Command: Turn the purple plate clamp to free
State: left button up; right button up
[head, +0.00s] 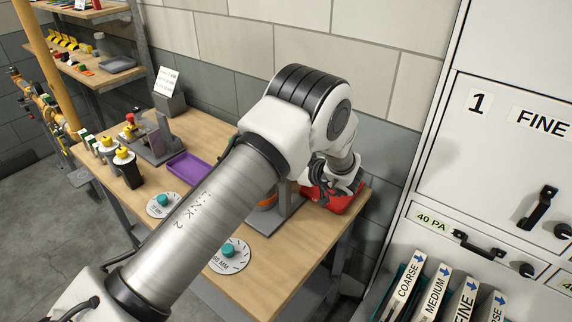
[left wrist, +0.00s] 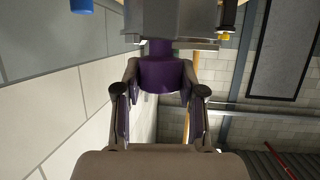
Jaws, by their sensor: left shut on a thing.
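The purple plate clamp (left wrist: 165,76) is a rounded knob below a grey block (left wrist: 172,18) in the left wrist view. My left gripper (left wrist: 161,82) has its two fingers on either side of the knob and is shut on it. Which way the clamp is turned I cannot tell. In the head view my left gripper (head: 336,182) is at the far right end of the bench, just above a red tray (head: 338,202). The clamp is hidden there behind my arm and gripper. My right gripper is not in view.
A grey stand (head: 288,212) is partly hidden behind my arm on the wooden bench (head: 277,268). A white cabinet (head: 505,65) rises at the right.

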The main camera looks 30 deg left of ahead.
pick_arm(q)
jog(key=shift+n+g, duration=0.7)
jog(key=o, duration=1.2)
jog(key=shift+a+g, duration=0.15)
jog(key=shift+g, duration=0.15)
jog(key=shift+c, duration=0.2)
jog(key=shift+a+f, duration=0.1)
jog(key=shift+a, duration=0.1)
jog(key=v, duration=1.2)
jog(key=shift+f, duration=0.1)
jog(key=shift+d, duration=0.15)
